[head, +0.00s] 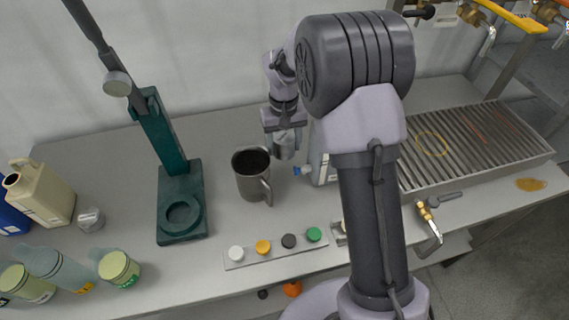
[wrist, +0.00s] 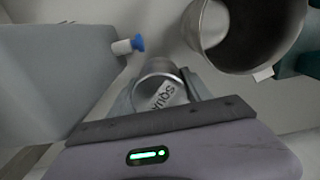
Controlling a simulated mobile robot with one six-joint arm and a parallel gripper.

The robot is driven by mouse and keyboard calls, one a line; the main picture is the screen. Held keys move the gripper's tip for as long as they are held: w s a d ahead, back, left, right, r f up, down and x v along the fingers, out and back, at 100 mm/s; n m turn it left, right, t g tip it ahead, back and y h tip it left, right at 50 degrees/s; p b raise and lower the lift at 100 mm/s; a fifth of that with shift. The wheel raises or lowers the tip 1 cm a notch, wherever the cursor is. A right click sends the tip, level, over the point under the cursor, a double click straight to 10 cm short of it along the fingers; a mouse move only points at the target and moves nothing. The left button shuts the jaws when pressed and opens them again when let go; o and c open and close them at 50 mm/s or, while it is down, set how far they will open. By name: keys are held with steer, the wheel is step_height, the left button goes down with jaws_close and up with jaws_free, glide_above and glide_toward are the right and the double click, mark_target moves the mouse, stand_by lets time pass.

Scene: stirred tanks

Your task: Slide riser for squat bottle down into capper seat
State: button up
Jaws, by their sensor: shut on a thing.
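The capper is a dark green stand with a lever, and its round capper seat (head: 182,214) is an empty ring in the base at the left. My gripper (head: 285,138) is shut on the riser for squat bottle (head: 287,149), a grey metal ring. In the wrist view the riser (wrist: 163,90) sits between the fingers, with a white label reading "SQUA", the rest hidden. My gripper is right of and behind the seat, apart from it. A strip of dark green at the wrist view's right edge may be the capper.
A metal mug (head: 251,174) stands between my gripper and the capper; it looms close in the wrist view (wrist: 245,35). A grey container with a blue-capped spout (head: 298,170) is just right. A button strip (head: 276,249) lies in front. Bottles and a beige jug (head: 40,190) stand left.

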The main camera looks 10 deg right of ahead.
mark_target(284, 168)
step_height(284, 168, down, 7)
steer(key=shift+b, duration=1.05)
steer(key=shift+f, duration=0.25)
steer(key=o, duration=1.7)
steer(key=shift+r, duration=0.15)
